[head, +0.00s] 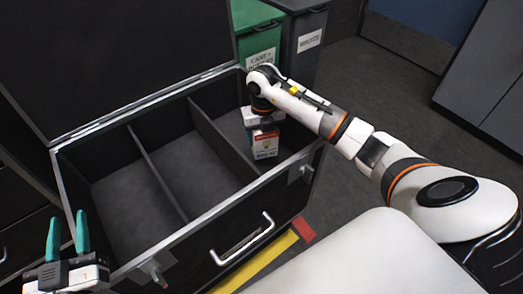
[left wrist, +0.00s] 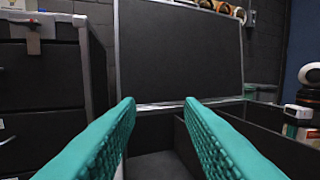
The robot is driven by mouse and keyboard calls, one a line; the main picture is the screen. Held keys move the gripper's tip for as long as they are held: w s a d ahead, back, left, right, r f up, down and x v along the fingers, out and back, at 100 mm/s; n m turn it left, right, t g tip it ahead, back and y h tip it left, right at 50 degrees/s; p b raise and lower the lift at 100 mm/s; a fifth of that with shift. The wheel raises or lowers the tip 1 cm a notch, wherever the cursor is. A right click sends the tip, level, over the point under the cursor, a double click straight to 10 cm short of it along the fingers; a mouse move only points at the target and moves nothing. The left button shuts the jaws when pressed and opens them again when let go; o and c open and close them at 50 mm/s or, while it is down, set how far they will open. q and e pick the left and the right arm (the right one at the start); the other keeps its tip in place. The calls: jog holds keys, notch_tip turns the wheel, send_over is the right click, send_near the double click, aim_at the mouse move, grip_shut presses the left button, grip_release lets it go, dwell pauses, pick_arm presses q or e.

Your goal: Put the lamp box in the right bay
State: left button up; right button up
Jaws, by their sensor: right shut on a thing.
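The lamp box (head: 265,145), a small white and orange carton with print on its side, is upright in the right bay (head: 232,124) of the open black case, near its front right corner. I cannot tell whether the box touches the bay floor. In the left wrist view the box (left wrist: 290,131) shows at the right edge. My left gripper (head: 68,232) is open and empty, at the case's front left corner.
Two dividers (head: 158,172) split the case into three bays; the left and middle bays look empty. The case lid (head: 110,50) stands open at the back. A green bin (head: 258,42) and a grey bin (head: 305,45) stand behind. A pale surface (head: 360,255) lies front right.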

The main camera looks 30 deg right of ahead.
aim_at(263, 147)
jog(key=shift+f, duration=0.65)
notch_tip(263, 147, down, 4)
jog(key=shift+r+b, duration=0.1)
jog(key=shift+b, duration=0.7)
pick_arm(q)
notch_tip(263, 147, up, 6)
jog(key=s+t+h, duration=0.1)
jog(key=s+t, duration=0.1)
jog(key=t, duration=0.2)
jog(key=shift+d+r+t+h, duration=0.15)
jog(key=shift+d+t+h, duration=0.15)
jog(key=shift+t, duration=0.1)
pick_arm(e)
jog(key=shift+f, duration=0.2)
jog(key=o, duration=1)
pick_arm(q)
jog(key=shift+s+r, duration=0.1)
jog(key=shift+r, duration=0.05)
